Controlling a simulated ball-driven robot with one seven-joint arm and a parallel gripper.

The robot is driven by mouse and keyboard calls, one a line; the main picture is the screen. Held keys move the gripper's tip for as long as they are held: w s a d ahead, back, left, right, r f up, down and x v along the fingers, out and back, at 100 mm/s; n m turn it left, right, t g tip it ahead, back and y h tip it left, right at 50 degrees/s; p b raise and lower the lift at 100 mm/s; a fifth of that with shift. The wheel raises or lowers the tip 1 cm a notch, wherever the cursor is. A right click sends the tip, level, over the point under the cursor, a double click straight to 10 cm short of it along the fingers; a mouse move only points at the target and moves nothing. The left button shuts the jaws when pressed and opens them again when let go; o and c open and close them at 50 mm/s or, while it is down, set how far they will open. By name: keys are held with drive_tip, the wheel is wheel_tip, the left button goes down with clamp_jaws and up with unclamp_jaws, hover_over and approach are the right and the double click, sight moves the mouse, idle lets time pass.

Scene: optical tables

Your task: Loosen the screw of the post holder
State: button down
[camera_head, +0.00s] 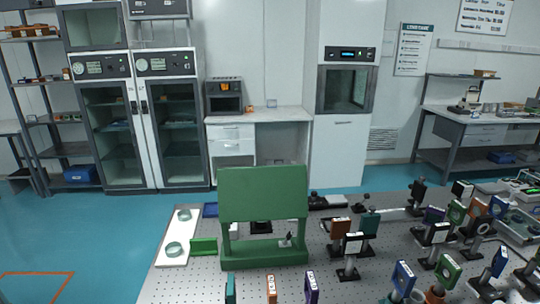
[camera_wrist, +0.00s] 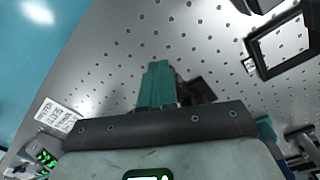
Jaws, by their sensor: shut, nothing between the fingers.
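My gripper shows in the wrist view as a grey body with a dark bar and a pair of teal fingers (camera_wrist: 156,80), which look shut and empty. They point over the perforated table top (camera_wrist: 120,60); I cannot tell how high above it. My gripper is not in the head view. I cannot tell which one is the task's post holder. Its screw is too small to make out.
A green stand (camera_head: 263,195) rises from the table's left half. A white tray (camera_head: 172,245) with round glass dishes lies at the left edge. In the wrist view, a black frame (camera_wrist: 285,45) is upper right and a meter with green digits (camera_wrist: 42,155) lower left.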

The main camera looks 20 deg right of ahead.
drive_tip(key=shift+a+f, duration=0.35)
drive_tip(key=shift+f, duration=0.35)
wheel_tip(320, 180, up, 4)
drive_tip(key=p, duration=0.3)
drive_tip(key=shift+w+r+p, duration=0.15)
drive_tip(key=shift+r+p, duration=0.05)
drive_tip(key=shift+p, duration=0.2)
drive_tip(key=shift+r, duration=0.95)
